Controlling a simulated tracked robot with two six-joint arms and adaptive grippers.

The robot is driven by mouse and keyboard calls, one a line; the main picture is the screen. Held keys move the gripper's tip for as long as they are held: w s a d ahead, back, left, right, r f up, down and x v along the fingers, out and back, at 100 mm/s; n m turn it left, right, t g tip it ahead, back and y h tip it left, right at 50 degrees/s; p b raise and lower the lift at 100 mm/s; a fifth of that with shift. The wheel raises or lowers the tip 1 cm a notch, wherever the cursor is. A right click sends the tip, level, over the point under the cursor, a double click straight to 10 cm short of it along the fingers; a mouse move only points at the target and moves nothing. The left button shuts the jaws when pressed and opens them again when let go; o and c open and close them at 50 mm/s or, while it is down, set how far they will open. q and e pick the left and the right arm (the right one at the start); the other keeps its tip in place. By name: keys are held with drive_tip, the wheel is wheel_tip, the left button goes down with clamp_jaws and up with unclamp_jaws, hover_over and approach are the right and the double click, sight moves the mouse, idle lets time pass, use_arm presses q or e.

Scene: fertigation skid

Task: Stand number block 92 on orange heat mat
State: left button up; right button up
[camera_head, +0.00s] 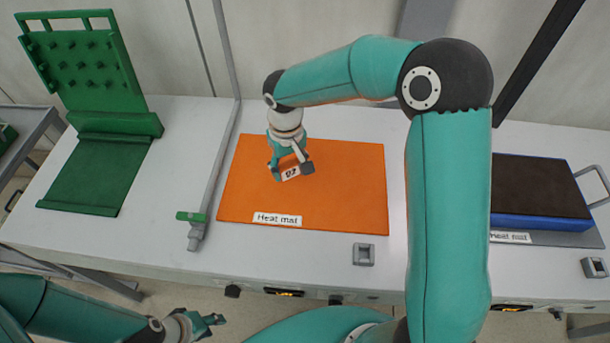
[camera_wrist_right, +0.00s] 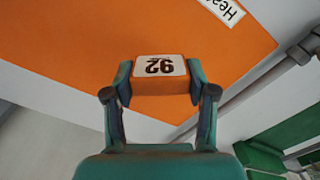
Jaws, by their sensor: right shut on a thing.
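The number block 92 (camera_wrist_right: 160,82) is orange with a white face bearing a black 92, which reads upside down in the right wrist view. In the head view the block (camera_head: 291,174) shows small between the fingers. My right gripper (camera_wrist_right: 160,86) is shut on the block, one finger on each side; in the head view this gripper (camera_head: 290,169) is over the middle of the orange heat mat (camera_head: 340,190). Whether the block's underside touches the mat I cannot tell. My left gripper (camera_head: 214,320) is low at the left, off the bench's front edge, apparently empty.
A green pegged rack (camera_head: 85,65) stands at the left. A grey pipe with a green-handled valve (camera_head: 192,217) runs along the orange mat's left side. A dark-topped blue slab (camera_head: 540,190) lies at the right. Much of the orange mat is bare.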

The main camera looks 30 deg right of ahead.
wheel_tip(320, 180, up, 5)
drive_tip(key=w+a+m+b, duration=0.2)
drive_tip(key=m+b, duration=0.1)
wheel_tip(320, 180, up, 7)
drive_tip(key=m+b, duration=0.3)
drive_tip(key=m, duration=0.1)
hover_over(273, 198)
wheel_tip(273, 198, down, 14)
drive_tip(key=shift+f, duration=2.5)
drive_tip(key=o, duration=0.6)
drive_tip(key=shift+f, duration=0.1)
drive_tip(key=o, duration=0.4)
drive_tip(key=shift+o, duration=0.2)
